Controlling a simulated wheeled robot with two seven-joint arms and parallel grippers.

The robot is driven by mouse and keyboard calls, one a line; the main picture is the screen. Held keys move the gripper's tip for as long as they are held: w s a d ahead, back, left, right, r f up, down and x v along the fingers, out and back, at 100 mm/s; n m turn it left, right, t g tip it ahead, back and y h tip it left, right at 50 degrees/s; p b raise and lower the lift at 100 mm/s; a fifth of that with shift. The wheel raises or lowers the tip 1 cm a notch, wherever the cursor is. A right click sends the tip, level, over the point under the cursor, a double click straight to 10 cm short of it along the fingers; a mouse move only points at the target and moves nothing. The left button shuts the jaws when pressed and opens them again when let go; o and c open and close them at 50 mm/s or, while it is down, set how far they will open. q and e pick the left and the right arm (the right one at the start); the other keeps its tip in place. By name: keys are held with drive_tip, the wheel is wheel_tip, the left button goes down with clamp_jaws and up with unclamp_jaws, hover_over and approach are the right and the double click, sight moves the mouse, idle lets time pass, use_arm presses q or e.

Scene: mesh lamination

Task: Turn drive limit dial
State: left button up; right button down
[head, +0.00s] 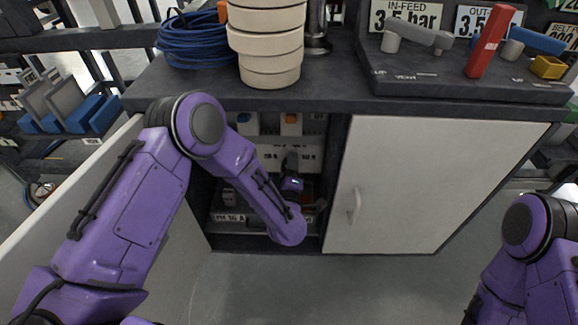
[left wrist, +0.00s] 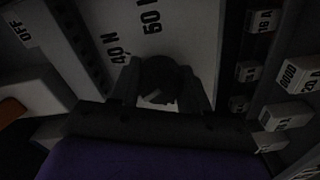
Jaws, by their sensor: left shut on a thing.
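The drive limit dial (left wrist: 158,72) is a dark round knob on a pale panel in the left wrist view, with the marks "40 N" and "50 N" beside it. My left gripper (left wrist: 160,92) is shut on the dial, one dark finger at each side of it. In the head view my left gripper (head: 290,163) is inside the open cabinet, in front of the pale panel (head: 272,157). The dial is too small and dark to make out there. Which mark the dial points to I cannot tell. My right arm shows at the right edge, its gripper out of view.
The cabinet's right door (head: 410,185) is shut; the left bay is open. Inside are an orange switch (head: 291,118), and in the wrist view small breakers (left wrist: 262,20) at right. A blue cable coil (head: 192,40) and stacked cream rings (head: 268,45) stand on top.

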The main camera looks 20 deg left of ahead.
use_arm(q)
drive_tip(key=o, duration=1)
drive_tip(key=shift+o, duration=0.2)
drive_tip(key=p+v, duration=0.1)
drive_tip(key=v, duration=0.9)
drive_tip(key=shift+s, duration=0.3)
